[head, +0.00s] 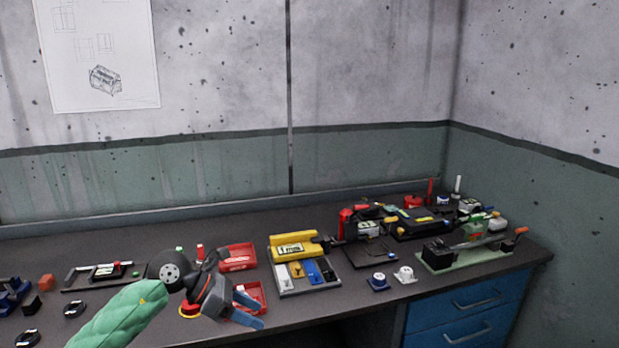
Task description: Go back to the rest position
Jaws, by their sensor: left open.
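My left gripper (247,309) shows at the lower middle in the head view. Its two blue-grey fingers are apart and nothing is seen between them. My left arm, in a green sleeve, comes in from the lower left. The gripper is in front of the red trays (238,258) and hides part of the nearer one. My right gripper is not in view.
A dark workbench (335,298) runs along the wall. A yellow device (293,247), a grey parts tray (303,290), small white and blue parts and a green-based fixture (470,257) stand to the right. Dark rings (75,308) lie at left. Blue drawers (468,311) are below.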

